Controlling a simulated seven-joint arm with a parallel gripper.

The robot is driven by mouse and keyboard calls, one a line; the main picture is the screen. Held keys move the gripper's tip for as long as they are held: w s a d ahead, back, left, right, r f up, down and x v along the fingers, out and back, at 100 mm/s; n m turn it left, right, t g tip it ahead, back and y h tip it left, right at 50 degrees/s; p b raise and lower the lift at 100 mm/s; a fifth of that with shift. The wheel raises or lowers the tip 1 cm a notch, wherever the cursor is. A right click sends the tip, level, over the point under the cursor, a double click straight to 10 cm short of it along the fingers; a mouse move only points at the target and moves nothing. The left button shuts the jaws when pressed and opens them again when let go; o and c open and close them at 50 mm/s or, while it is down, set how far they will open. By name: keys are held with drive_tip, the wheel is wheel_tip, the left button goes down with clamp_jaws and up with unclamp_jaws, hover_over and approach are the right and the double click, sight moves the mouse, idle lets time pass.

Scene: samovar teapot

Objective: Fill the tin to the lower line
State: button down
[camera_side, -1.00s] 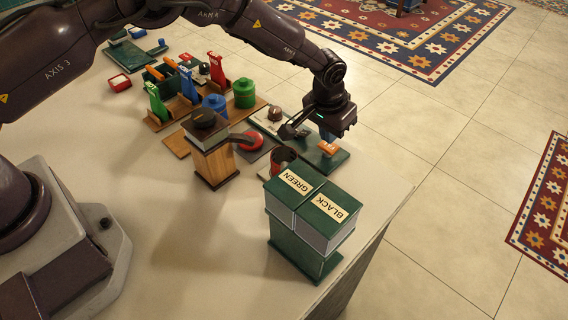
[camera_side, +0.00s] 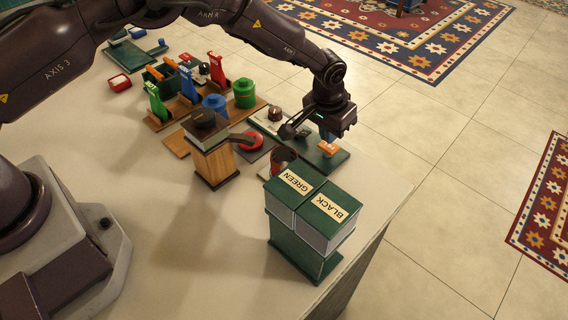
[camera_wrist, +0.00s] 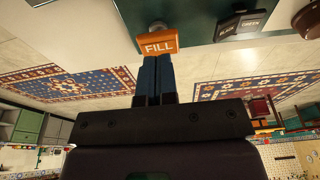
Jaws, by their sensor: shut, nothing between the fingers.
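My gripper (camera_side: 328,138) is shut and empty, pointing down at the orange block marked FILL (camera_wrist: 158,45). In the wrist view its closed fingertips (camera_wrist: 154,60) meet the block's edge; I cannot tell whether they press it. The block also shows under my gripper in the side view (camera_side: 327,148), on the green base plate (camera_side: 335,161). A small dark-mouthed, reddish vessel (camera_side: 279,166), perhaps the tin, sits behind the labelled boxes and looks tilted. Its lower part is partly hidden. I cannot see lines on it or how full it is.
Green boxes marked GREEN (camera_side: 291,187) and BLACK (camera_side: 330,212) stand near the table's right edge. A wooden post with a dark top (camera_side: 213,160) stands left of the vessel. Coloured levers (camera_side: 187,84) and green (camera_side: 245,93) and blue (camera_side: 214,105) canisters stand farther back.

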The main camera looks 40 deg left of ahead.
drive_tip(key=shift+f, duration=0.1)
idle(0.3)
drive_tip(key=shift+f, duration=1.15)
idle(3.4)
idle(0.9)
drive_tip(key=shift+r, duration=2.5)
